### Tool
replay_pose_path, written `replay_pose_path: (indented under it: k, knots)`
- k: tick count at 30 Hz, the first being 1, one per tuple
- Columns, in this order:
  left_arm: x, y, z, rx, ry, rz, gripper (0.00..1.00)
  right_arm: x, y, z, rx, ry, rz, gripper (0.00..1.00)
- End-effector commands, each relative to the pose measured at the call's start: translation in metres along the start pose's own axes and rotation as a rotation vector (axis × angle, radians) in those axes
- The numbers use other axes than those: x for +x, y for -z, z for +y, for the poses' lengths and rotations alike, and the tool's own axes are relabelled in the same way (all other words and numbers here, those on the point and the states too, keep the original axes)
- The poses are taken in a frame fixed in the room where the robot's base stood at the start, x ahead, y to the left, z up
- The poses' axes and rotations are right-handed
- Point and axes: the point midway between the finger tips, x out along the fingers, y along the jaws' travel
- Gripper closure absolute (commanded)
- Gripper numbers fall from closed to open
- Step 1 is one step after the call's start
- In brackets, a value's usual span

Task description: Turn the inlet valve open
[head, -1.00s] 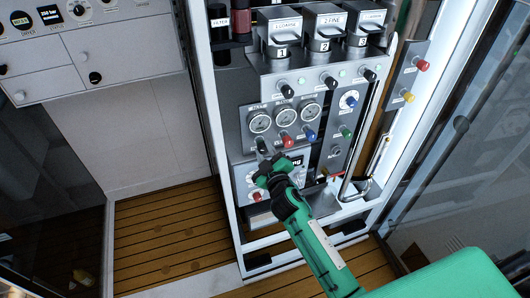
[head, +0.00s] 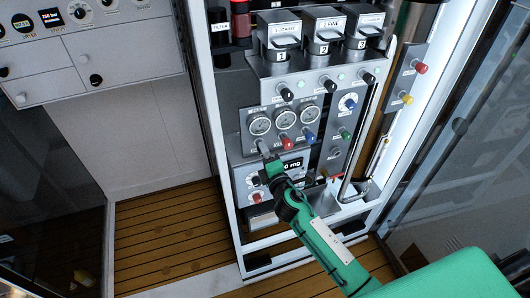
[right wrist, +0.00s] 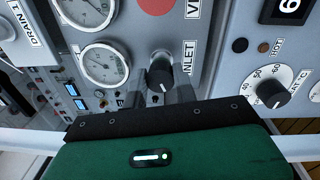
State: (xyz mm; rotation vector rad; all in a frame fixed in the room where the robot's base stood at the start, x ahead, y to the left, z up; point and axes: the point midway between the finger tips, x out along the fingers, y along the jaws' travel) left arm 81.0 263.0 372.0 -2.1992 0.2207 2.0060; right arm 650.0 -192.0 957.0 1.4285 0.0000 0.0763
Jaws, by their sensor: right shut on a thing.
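The inlet valve is a black knob (right wrist: 160,76) beside the INLET label (right wrist: 188,57) in the right wrist view. In the head view it sits below the leftmost gauge (head: 260,124), mostly hidden by my gripper. My right gripper (head: 263,150) reaches the panel there, its jaws around the knob. In the right wrist view its grey fingers (right wrist: 161,97) sit on both sides of the knob, shut on it. Whether the valve is open or closed I cannot tell. My left gripper is not in view.
A red knob (head: 286,143) and a blue knob (head: 309,139) stand close to the right of the gripper. A display (head: 292,166) sits just below. Several black knobs line the row above. A metal pipe (head: 362,140) runs down the panel's right side.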

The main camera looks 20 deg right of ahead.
Motion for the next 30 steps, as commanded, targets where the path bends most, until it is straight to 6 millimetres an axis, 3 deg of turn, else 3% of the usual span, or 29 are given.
replay_pose_path:
  k: [30]
  knots:
    - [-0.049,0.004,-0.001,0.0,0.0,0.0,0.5,0.0,0.0,0.002,-0.967,0.014,0.05,0.95]
